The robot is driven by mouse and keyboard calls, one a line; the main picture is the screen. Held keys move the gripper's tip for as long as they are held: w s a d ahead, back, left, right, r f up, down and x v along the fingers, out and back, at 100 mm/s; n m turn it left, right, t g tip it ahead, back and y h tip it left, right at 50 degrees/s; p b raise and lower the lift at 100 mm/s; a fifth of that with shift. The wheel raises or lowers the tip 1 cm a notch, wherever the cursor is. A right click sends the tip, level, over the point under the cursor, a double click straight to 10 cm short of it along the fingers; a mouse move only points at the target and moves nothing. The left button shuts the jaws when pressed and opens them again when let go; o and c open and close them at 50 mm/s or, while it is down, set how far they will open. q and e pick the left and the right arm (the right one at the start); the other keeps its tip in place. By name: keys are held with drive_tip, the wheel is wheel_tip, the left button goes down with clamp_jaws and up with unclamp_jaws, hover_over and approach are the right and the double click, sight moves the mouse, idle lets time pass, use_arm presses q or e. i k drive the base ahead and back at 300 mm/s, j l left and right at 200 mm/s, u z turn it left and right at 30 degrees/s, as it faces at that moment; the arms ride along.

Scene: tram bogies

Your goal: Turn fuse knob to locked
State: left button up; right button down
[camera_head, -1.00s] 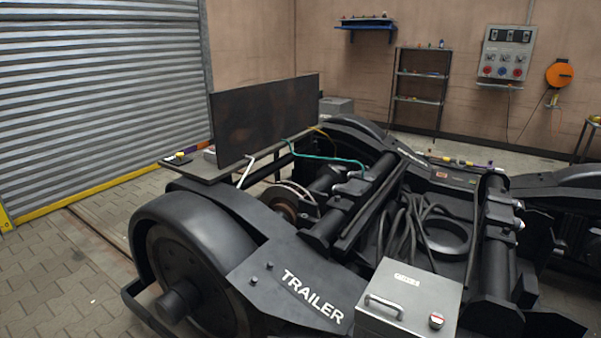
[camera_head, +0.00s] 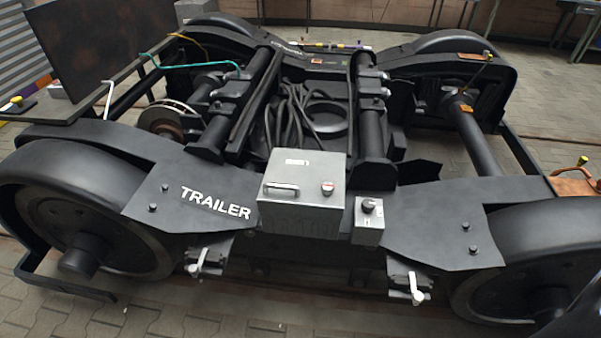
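A grey metal box (camera_head: 300,218) with a handle (camera_head: 281,189) and a small white label sits on the front of the bogie frame, its lid shut. A small round knob (camera_head: 328,188) with red and white on it is on the lid's right side. A smaller grey box (camera_head: 368,233) to the right carries a black knob (camera_head: 368,204). I cannot tell for sure which knob is the fuse knob; the label is too small to read now, and neither knob's setting can be read. Neither of my grippers shows in the view.
The black bogie frame marked TRAILER (camera_head: 214,203) fills the middle, with large wheels at left (camera_head: 75,225) and right. Two white-handled levers (camera_head: 199,262) (camera_head: 416,290) hang below the front edge. A dark panel (camera_head: 95,45) stands at left. Paved floor is free in front.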

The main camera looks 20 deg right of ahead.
sight(328, 188)
drive_tip(key=z, duration=0.8)
